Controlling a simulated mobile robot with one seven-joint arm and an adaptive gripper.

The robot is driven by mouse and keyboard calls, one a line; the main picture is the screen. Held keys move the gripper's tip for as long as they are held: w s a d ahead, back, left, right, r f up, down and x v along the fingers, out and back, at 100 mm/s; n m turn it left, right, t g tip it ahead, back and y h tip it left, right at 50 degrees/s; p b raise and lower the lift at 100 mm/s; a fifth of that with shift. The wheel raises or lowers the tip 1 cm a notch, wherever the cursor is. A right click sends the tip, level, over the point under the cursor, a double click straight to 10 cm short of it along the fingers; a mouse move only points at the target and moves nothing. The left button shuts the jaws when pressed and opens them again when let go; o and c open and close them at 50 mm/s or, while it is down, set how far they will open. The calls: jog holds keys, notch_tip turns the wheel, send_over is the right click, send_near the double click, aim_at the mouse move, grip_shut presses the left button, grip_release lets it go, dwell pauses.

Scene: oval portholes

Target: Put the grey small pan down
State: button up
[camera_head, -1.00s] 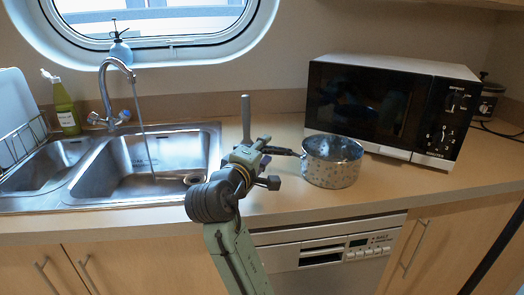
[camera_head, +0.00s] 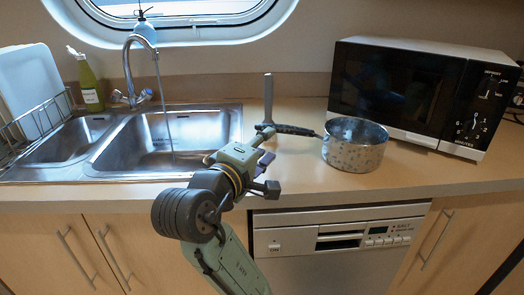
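The grey small pan (camera_head: 355,153), speckled and round, stands upright on the wooden counter (camera_head: 440,175) in front of the microwave. Its dark handle (camera_head: 296,130) points left towards the sink.
The microwave (camera_head: 390,90) is close behind the pan on the right. The double sink (camera_head: 170,140) with running tap (camera_head: 128,60) is left. The dishwasher (camera_head: 340,250) is below the counter.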

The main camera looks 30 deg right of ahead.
jog(key=shift+s+a, duration=0.25)
jog(key=shift+a, duration=0.05)
